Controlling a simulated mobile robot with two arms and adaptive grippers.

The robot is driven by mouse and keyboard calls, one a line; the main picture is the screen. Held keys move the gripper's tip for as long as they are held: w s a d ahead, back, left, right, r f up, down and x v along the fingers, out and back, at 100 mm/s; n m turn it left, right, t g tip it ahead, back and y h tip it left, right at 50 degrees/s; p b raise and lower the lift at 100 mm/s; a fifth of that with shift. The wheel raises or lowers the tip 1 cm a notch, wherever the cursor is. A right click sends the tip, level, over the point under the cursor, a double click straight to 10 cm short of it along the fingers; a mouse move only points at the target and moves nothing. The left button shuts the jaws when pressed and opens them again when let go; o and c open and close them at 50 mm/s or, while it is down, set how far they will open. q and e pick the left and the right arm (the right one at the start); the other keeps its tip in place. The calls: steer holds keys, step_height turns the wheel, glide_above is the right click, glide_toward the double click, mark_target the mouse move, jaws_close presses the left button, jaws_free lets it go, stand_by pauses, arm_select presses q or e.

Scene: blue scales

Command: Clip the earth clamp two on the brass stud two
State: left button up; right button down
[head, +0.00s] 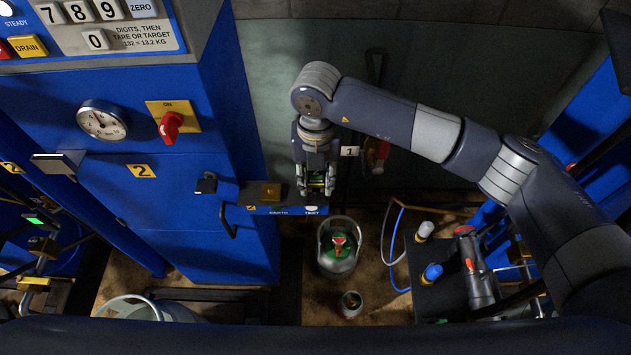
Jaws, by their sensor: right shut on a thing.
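Brass stud two (270,192) is a gold-coloured block on the blue ledge marked 2 and EARTH, at the right side of the blue cabinet. My right gripper (317,188) points down over the ledge's right end, just right of the stud and apart from it in the picture. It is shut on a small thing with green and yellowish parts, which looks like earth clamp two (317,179). The fingers hide much of it, and its height above the ledge is hard to tell. My left gripper is not in view.
A grey gas cylinder (338,248) with a green top stands below the ledge, near an open can (350,304). A black handle (228,220) juts from the cabinet left of the stud. A red-handled tool hangs behind my right gripper. A blue hose (393,262) lies at right.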

steer(key=shift+r+p, duration=0.85)
steer(key=shift+r, duration=1.35)
steer(key=shift+d+f+n, duration=0.1)
steer(key=shift+d+n, duration=0.35)
steer(key=shift+n, duration=0.25)
steer(key=s+d+n+b, duration=0.3)
steer(key=d+n, duration=0.6)
steer(key=n, duration=0.8)
steer(key=s+d+n+b, duration=0.2)
steer(key=s+d+n, duration=0.5)
steer(key=n, duration=1)
steer(key=shift+d+r+n+b, duration=0.3)
steer(key=shift+d+r+b, duration=0.1)
steer(key=shift+d, duration=0.65)
